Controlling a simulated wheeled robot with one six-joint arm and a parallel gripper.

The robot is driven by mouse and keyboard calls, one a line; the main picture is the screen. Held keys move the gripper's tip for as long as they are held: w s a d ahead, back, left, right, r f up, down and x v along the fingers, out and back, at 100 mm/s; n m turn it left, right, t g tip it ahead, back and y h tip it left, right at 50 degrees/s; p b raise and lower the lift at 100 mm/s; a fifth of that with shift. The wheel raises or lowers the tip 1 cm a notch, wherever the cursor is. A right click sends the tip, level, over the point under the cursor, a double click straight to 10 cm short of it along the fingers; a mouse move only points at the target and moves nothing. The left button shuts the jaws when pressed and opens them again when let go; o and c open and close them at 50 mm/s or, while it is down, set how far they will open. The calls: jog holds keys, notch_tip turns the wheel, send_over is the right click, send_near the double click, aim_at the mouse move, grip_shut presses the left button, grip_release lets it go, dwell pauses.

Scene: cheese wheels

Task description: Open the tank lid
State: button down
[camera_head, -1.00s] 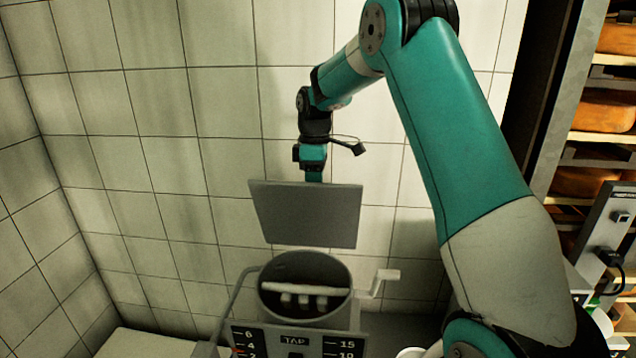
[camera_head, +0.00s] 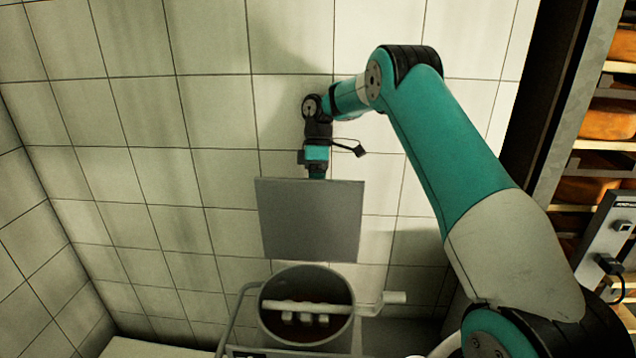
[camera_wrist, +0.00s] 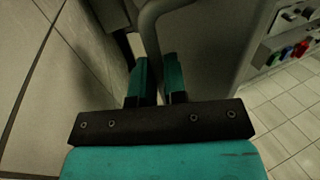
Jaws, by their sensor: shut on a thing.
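The tank (camera_head: 262,318) is a grey round vessel at the bottom middle of the head view, its mouth open. A white bar with short blocks (camera_head: 300,310) lies across inside it. The tank lid (camera_head: 310,225) is a flat grey square plate, raised steeply above and behind the mouth. My gripper (camera_head: 317,174) is at the lid's top edge, its fingertips hidden behind the plate there. In the wrist view my gripper (camera_wrist: 160,75) has its teal fingers shut on the lid handle (camera_wrist: 150,40), a bent grey bar.
A white crank handle (camera_head: 394,298) sticks out to the tank's right. A tiled wall (camera_head: 225,140) stands close behind. A rack of cheese wheels (camera_head: 606,122) and a grey control box (camera_head: 612,240) are at the right. A panel with coloured knobs (camera_wrist: 290,50) shows in the wrist view.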

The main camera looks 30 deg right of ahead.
jog(key=shift+s+a+f, duration=0.1)
jog(key=shift+f, duration=0.25)
jog(key=c, duration=1.2)
grip_release()
jog(key=shift+o, duration=0.2)
jog(key=shift+r, duration=0.15)
